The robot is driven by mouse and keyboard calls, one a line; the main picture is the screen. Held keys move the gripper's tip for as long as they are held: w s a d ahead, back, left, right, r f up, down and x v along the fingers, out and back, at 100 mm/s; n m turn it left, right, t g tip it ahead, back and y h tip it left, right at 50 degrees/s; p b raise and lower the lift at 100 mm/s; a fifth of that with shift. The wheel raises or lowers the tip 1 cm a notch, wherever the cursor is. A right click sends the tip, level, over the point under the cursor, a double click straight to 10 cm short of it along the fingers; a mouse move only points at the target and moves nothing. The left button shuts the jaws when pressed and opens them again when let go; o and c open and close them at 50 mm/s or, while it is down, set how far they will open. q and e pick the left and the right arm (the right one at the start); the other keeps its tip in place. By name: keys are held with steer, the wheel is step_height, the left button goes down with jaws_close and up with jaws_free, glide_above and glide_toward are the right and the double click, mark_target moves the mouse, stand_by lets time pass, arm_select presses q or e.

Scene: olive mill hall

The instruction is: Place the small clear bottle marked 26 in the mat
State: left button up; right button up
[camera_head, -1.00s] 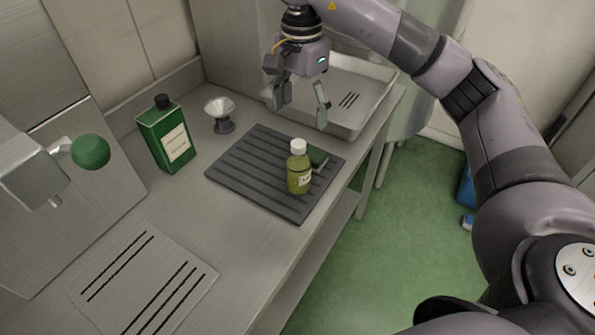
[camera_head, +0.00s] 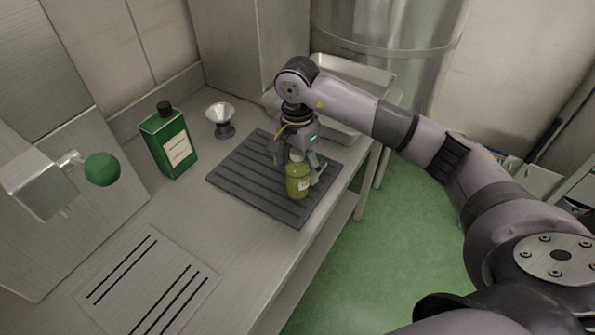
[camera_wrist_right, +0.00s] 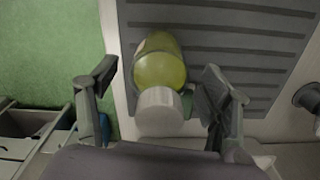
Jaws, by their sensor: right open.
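A small clear bottle (camera_head: 296,181) with yellow-green oil, a white cap and a pale label stands upright on the dark ribbed mat (camera_head: 240,182). The number on its label is too small to read. In the right wrist view the bottle (camera_wrist_right: 160,70) and its white cap (camera_wrist_right: 159,108) show between the fingers, over the mat (camera_wrist_right: 225,45). My right gripper (camera_head: 298,172) is open, around the bottle's upper part from behind and above; it also shows in the right wrist view (camera_wrist_right: 157,85). My left gripper is not in view.
A green tin (camera_head: 168,143) and a small metal funnel or cup (camera_head: 221,119) stand left of the mat. A metal tray (camera_head: 345,75) is at the back. A dark green item beside the bottle is mostly hidden. The front counter is clear around the drain slots.

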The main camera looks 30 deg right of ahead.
steer(key=shift+f, duration=0.7)
steer(key=shift+c, duration=0.3)
steer(key=c, duration=1.5)
jaws_close()
steer(key=shift+r, duration=0.15)
